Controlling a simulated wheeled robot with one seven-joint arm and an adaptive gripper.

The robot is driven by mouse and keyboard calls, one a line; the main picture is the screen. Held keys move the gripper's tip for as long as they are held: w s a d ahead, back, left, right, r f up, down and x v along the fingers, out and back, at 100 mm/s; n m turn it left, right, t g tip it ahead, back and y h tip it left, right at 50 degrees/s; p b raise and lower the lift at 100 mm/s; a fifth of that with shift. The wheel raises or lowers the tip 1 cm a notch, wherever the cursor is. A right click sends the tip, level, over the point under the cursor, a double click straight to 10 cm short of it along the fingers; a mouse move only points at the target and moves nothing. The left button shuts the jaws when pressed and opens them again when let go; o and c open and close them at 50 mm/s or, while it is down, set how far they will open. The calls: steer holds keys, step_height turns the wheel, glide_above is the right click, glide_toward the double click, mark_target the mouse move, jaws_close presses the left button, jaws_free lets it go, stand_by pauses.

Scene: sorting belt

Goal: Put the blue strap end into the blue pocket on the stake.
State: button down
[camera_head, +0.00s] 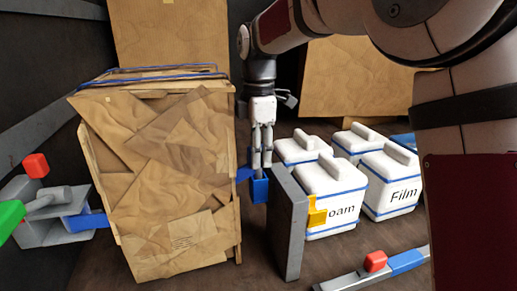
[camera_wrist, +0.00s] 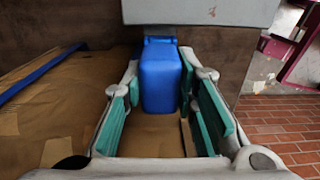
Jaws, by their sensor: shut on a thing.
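The grey stake (camera_head: 288,225) stands upright right of the tall brown wrapped box (camera_head: 170,180). The blue pocket (camera_head: 260,190) is on the stake's box-facing side. My gripper (camera_head: 262,166) points down directly above the pocket, its fingers close together. A blue piece, seemingly the strap end (camera_head: 244,174), shows between the box and the fingertips; most of it is hidden. In the wrist view, a blue block (camera_wrist: 160,80) sits between the teal finger pads, against the grey stake (camera_wrist: 200,11). Strap end and pocket are hard to tell apart there, and insertion depth is unclear.
Blue straps (camera_head: 150,75) cross the box top. White tubs, one marked Film (camera_head: 391,185), stand close behind and right of the stake. A yellow piece (camera_head: 317,214) is on the stake's right side. A grey bar with red and blue parts (camera_head: 375,264) lies front right.

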steer(key=shift+f, duration=0.9)
steer(key=c, duration=1.2)
jaws_free()
step_height(320, 180, up, 11)
steer(key=shift+f, duration=0.1)
steer(key=shift+r, duration=0.55)
